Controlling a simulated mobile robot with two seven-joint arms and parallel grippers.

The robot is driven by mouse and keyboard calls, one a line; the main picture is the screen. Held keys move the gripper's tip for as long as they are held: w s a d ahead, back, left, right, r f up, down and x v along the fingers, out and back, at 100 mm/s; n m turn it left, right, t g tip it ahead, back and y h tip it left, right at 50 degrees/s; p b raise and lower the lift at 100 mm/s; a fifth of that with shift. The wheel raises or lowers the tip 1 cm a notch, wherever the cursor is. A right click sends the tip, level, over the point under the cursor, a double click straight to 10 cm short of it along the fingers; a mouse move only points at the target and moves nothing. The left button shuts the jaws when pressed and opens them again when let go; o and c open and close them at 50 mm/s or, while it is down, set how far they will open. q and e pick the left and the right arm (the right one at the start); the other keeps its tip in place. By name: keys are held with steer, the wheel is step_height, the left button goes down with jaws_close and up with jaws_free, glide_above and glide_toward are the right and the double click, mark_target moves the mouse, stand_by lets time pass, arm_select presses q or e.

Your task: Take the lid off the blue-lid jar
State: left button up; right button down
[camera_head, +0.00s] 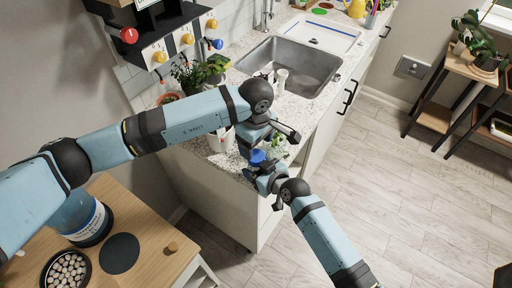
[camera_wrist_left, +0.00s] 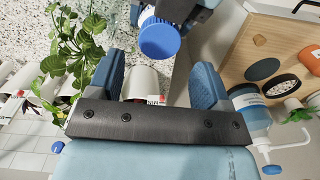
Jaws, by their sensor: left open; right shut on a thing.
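The blue lid (camera_head: 257,156) sits on the jar near the counter's front corner, between my two grippers. In the left wrist view the round blue lid (camera_wrist_left: 159,38) shows just past my left fingertips, roughly centred between them. The jar's body is mostly hidden by the grippers. My right gripper (camera_head: 264,176) is shut on the jar, below the lid; part of it shows at the top of the left wrist view. My left gripper (camera_head: 268,140) is open just above the lid, its two fingers (camera_wrist_left: 160,66) spread with nothing held between them.
White pots and leafy plants (camera_wrist_left: 78,45) stand close by on the speckled counter (camera_head: 225,165). A sink (camera_head: 300,68) lies behind. A wooden table (camera_head: 150,230) at lower left holds a blue bottle (camera_head: 78,218), a bowl of pebbles (camera_head: 67,270) and a dark disc (camera_head: 120,253).

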mark_target(256, 155)
arm_select(q)
step_height(256, 155, up, 2)
steer(key=shift+w+r+m, duration=0.1)
steer(key=shift+w+m, duration=0.05)
steer(key=shift+m, duration=0.85)
steer(key=shift+r+m, duration=0.3)
steer(key=shift+f, duration=0.1)
step_height(256, 155, down, 8)
steer(key=shift+r, duration=0.25)
steer(key=shift+c, duration=0.5)
steer(key=c, duration=0.8)
steer(key=shift+n, duration=1.5)
steer(key=shift+c, duration=0.2)
